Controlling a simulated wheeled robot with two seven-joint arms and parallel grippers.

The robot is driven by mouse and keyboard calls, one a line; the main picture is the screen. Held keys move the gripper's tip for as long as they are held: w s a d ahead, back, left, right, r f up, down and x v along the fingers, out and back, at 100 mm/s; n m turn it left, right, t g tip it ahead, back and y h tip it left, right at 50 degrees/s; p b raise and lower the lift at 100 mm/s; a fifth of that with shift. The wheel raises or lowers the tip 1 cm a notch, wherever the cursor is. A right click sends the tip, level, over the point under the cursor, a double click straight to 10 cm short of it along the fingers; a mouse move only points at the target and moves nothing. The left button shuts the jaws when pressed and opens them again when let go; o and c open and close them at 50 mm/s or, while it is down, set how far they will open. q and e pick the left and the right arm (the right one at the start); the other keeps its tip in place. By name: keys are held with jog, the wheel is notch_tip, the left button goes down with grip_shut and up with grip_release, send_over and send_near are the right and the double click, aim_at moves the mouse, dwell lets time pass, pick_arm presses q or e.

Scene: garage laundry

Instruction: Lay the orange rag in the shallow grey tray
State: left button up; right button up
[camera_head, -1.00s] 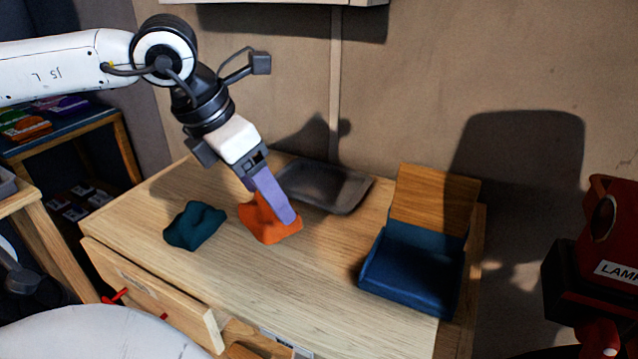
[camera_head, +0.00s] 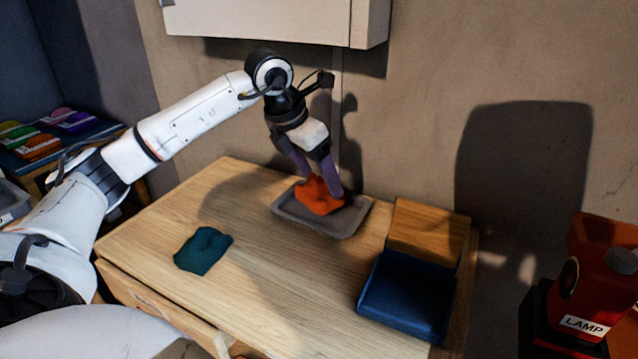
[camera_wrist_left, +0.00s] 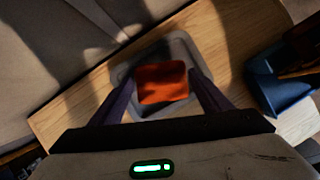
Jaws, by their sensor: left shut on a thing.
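The orange rag (camera_head: 318,196) is crumpled between the purple fingers of my left gripper (camera_head: 321,184). My left gripper is shut on it, over the shallow grey tray (camera_head: 345,222) at the back of the wooden table. In the left wrist view the orange rag (camera_wrist_left: 162,84) sits between the fingertips of my left gripper (camera_wrist_left: 163,88), with the grey tray (camera_wrist_left: 122,76) around it. I cannot tell for sure whether the rag touches the tray floor. My right gripper is in neither view.
A teal rag (camera_head: 203,250) lies on the table (camera_head: 270,290) at left. A blue box (camera_head: 405,300) with a wooden back part stands at right. A red lamp (camera_head: 590,270) is at far right. A white cabinet (camera_head: 270,20) hangs above. The table's middle is clear.

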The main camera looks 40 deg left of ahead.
aim_at(316, 182)
pick_arm(q)
jog(key=shift+w, duration=0.4)
notch_tip(316, 182, down, 3)
jog(key=shift+s+a+f, duration=0.1)
jog(key=shift+s, duration=0.05)
jog(key=shift+f, duration=0.2)
jog(key=shift+f+b, duration=0.15)
jog(key=shift+b, duration=0.2)
jog(key=o, duration=1)
